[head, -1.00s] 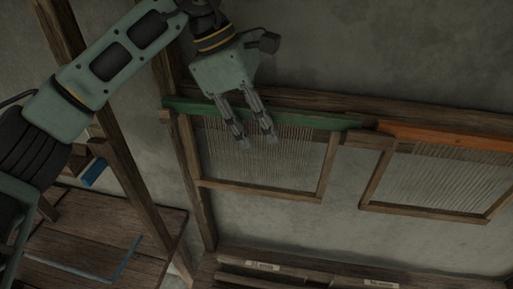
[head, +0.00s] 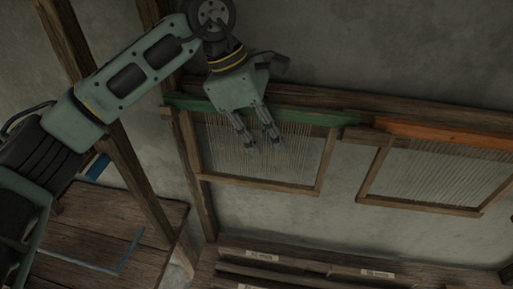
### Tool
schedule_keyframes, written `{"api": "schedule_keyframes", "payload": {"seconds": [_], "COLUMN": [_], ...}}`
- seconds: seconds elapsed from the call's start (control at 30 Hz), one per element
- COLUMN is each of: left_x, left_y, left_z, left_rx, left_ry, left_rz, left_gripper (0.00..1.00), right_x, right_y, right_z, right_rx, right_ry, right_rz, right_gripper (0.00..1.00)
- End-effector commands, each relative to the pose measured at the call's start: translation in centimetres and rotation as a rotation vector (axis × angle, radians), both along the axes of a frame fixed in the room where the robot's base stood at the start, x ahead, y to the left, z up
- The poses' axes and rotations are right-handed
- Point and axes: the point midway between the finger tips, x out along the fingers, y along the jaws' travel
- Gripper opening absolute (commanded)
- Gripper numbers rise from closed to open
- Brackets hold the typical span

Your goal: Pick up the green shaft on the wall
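The green shaft (head: 315,116) is a long green bar along the top of a wooden frame with thin vertical cords, hanging on the wall. My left gripper (head: 265,147) is in front of the shaft, left of its middle. Its fingers are apart and point down past the bar, over the cords. The gripper's body hides a short stretch of the bar. I cannot tell whether the fingers touch the shaft. The shaft is level in its place on the frame. My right gripper is not in view.
An orange shaft (head: 440,133) tops a similar corded frame to the right. A wooden post (head: 128,165) stands at left, near my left arm. A wooden table (head: 75,240) is at lower left. A shelf with pale labels (head: 262,255) runs along the bottom. The wall between is bare.

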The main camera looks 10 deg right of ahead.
Motion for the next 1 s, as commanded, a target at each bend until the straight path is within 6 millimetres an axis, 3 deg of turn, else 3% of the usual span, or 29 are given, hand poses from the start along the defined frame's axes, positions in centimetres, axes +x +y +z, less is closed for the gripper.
{"api": "schedule_keyframes", "payload": {"seconds": [0.13, 0.8, 1.0], "left_x": [0.0, 0.1, 0.1], "left_y": [0.0, 0.0, 0.0], "left_z": [0.0, 0.3, 1.8], "left_rx": [0.000, -0.002, -0.004], "left_ry": [0.000, 0.000, -0.003], "left_rz": [0.001, 0.005, 0.005], "left_gripper": [0.00, 0.00, 0.00], "right_x": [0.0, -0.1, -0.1], "right_y": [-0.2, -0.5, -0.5], "right_z": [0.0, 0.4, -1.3], "right_rx": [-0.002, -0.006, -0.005], "right_ry": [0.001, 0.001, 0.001], "right_rz": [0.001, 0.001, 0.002], "right_gripper": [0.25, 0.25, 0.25]}}
